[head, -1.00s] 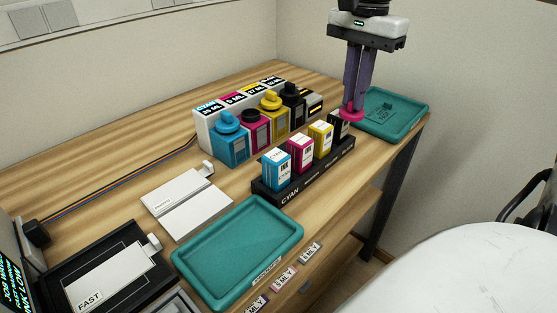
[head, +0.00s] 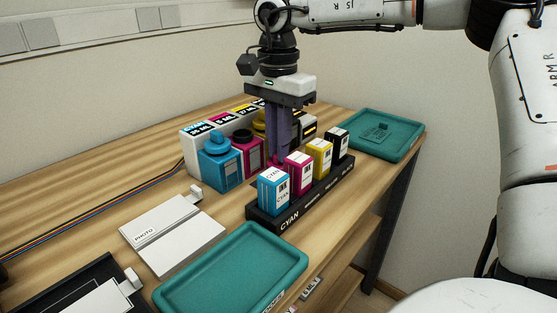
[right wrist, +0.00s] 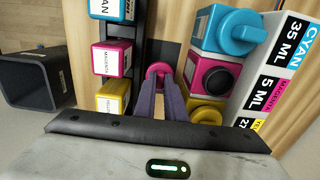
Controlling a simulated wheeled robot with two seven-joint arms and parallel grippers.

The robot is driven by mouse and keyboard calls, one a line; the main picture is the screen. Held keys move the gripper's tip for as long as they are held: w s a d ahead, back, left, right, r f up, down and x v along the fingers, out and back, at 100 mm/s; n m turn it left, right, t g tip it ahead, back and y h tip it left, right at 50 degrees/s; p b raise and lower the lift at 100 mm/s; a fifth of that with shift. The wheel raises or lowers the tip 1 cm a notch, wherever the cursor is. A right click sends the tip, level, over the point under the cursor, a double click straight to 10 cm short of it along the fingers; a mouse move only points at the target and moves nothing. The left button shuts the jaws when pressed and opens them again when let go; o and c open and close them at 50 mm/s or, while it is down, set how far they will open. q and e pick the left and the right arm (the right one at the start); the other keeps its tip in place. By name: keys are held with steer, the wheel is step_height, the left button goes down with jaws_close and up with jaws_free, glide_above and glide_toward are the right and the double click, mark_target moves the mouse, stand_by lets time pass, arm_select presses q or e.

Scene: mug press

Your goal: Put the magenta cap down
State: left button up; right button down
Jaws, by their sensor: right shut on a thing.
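My right gripper (head: 279,155) points down between the ink bottles and the cartridge rack. In the right wrist view its fingers (right wrist: 160,84) are shut on the magenta cap (right wrist: 158,70), at their tips. In the head view the cap is hidden behind the cartridges. The magenta bottle (head: 247,154) stands left of the fingers, without a magenta cap and with a dark top; it also shows in the right wrist view (right wrist: 230,78). I cannot tell whether the cap touches the table. My left gripper is not in view.
The cyan bottle (head: 219,168) stands beside the magenta bottle. The black rack (head: 268,222) holds upright cartridges close to the fingers. One teal tray (head: 408,142) lies at the far right, another (head: 232,268) in front. A white photo block (head: 172,235) lies left. A narrow table strip between bottles and rack is free.

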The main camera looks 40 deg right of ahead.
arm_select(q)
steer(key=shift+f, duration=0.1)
arm_select(e)
step_height(320, 180, down, 3)
steer(key=shift+r, duration=0.1)
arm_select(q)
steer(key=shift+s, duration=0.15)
arm_select(e)
steer(key=shift+r, duration=0.1)
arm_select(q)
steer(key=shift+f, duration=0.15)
arm_select(e)
steer(key=shift+f, duration=0.2)
steer(key=c, duration=1.8)
jaws_free()
